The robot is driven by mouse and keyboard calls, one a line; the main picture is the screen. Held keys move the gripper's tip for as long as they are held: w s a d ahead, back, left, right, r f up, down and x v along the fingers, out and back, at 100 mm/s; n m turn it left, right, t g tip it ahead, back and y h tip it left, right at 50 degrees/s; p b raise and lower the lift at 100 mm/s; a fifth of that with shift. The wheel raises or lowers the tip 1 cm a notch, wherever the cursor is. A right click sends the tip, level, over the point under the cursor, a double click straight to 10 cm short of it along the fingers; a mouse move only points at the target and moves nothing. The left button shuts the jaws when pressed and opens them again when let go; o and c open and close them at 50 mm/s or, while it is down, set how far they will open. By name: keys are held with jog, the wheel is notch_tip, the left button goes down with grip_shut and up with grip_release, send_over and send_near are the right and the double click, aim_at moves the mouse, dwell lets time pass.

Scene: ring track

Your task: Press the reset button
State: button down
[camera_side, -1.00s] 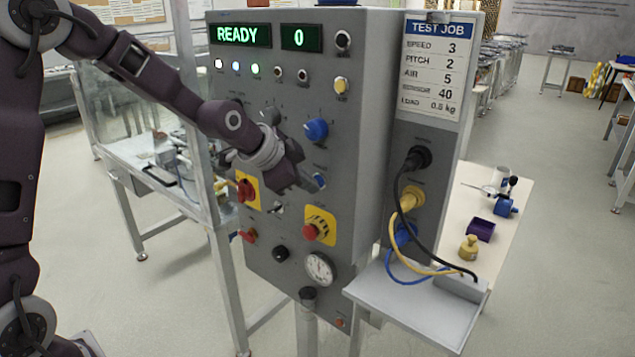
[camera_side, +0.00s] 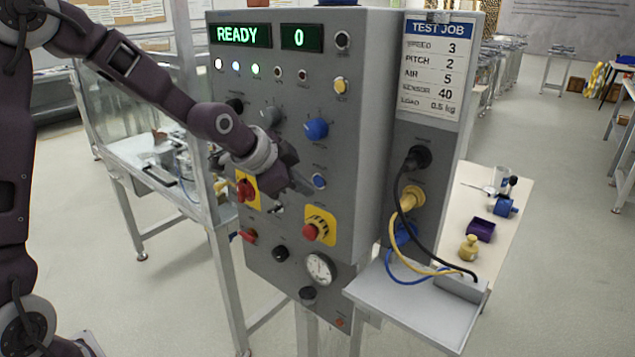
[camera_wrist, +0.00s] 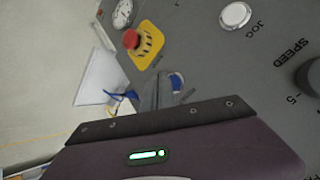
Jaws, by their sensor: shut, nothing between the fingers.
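The blue button (camera_side: 319,181) sits on the front of the grey control panel, below the blue knob; its small label is not readable. My gripper (camera_side: 304,187) is shut and empty, its fingertips just left of the blue button in the side view. A narrow gap shows between them there. In the wrist view the shut fingertips (camera_wrist: 166,90) partly cover the blue button (camera_wrist: 177,83). I cannot tell the depth between fingertips and button. The panel display (camera_side: 240,35) reads READY, and the counter (camera_side: 301,38) reads 0.
A red emergency button (camera_side: 310,232) on a yellow plate lies below the fingertips. A red rotary switch (camera_side: 245,189) is left of them. The blue knob (camera_side: 316,128) is above. A white JOG button (camera_wrist: 236,15) shows in the wrist view. Cables (camera_side: 398,240) hang at the panel's right side.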

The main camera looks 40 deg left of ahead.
jog(key=s, duration=0.5)
dwell(0.7)
jog(key=s+r+n+g, duration=0.1)
jog(key=s+r+n, duration=0.1)
jog(key=s, duration=0.7)
jog(key=s+d+r+n+g, duration=0.1)
jog(key=s+r+n, duration=0.1)
jog(key=s, duration=0.8)
jog(key=s+r+n+g+y, duration=0.1)
jog(key=s+n, duration=0.3)
jog(key=s, duration=0.5)
jog(key=shift+s+d+r+n, duration=0.3)
jog(key=shift+d+r, duration=0.1)
